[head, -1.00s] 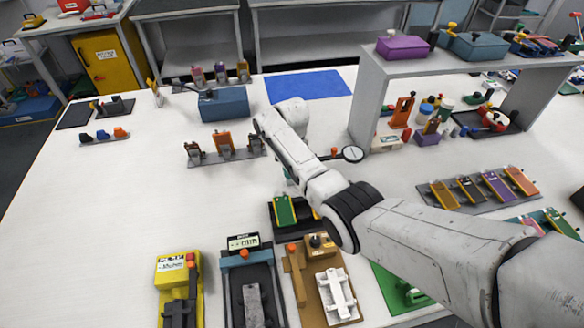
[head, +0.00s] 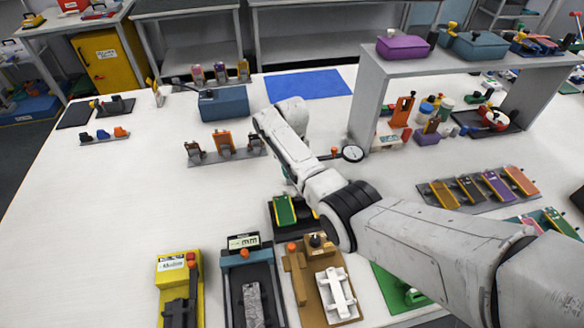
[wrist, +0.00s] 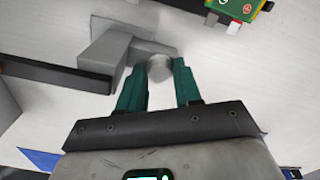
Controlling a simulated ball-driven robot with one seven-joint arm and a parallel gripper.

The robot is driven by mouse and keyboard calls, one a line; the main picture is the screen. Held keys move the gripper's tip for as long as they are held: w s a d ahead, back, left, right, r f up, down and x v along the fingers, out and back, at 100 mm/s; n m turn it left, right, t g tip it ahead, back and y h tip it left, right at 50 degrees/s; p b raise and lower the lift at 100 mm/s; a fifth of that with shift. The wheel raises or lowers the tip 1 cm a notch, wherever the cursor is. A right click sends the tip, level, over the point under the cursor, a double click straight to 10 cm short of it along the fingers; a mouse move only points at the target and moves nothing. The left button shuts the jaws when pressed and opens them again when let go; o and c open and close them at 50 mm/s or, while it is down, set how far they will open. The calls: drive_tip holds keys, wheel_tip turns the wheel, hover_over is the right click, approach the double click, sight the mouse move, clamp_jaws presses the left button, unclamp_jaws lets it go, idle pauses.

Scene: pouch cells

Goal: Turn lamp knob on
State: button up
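My gripper (wrist: 160,72) has two teal fingers, which stand apart in the wrist view. A pale grey rounded knob-like piece (wrist: 160,67) shows between the fingertips. It adjoins a grey blocky part (wrist: 108,52) and lies over or near the white tabletop. I cannot tell whether the fingers touch it, and no marking identifies it as the lamp knob. In the head view my arm hides most of the gripper and whatever is directly at it.
A green piece on a black base (head: 285,210) lies close below my wrist. Fixtures line the front edge, including a yellow one (head: 172,262). A grey shelf (head: 368,100) stands at right. A blue mat (head: 312,84) lies behind. The white table (head: 110,190) is clear at left.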

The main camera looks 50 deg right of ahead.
drive_tip(key=o, duration=0.3)
drive_tip(key=shift+s, duration=0.1)
idle(0.3)
